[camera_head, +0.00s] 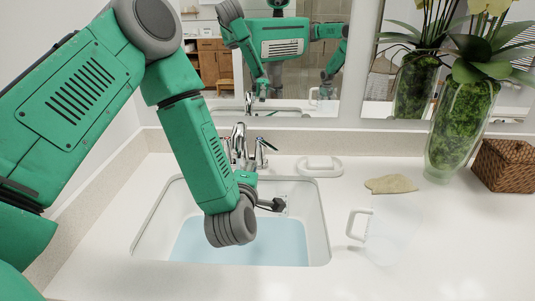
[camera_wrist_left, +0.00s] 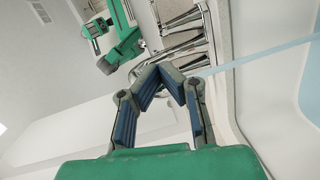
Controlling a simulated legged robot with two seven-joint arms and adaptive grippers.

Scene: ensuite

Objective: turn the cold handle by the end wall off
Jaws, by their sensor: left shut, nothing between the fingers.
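A chrome faucet (camera_head: 239,139) stands behind the sink, with its right handle (camera_head: 261,149) in plain view. The left handle (camera_head: 226,150), on the end wall's side, shows only in part behind my arm. My left gripper (camera_head: 245,178) is low in front of the faucet, and its fingers are mostly hidden in the head view. In the left wrist view its fingers (camera_wrist_left: 160,72) are shut and empty, with tips close to the chrome faucet parts (camera_wrist_left: 183,45). I cannot tell whether they touch the handle. My right gripper is not directly in view.
The white sink (camera_head: 318,230) holds pale blue water. A soap dish (camera_head: 320,167), a beige flat piece (camera_head: 391,184), a clear pitcher (camera_head: 390,232), a vase (camera_head: 460,120) and a basket (camera_head: 505,165) stand to the right. The end wall (camera_head: 100,140) and backsplash bound the left and back.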

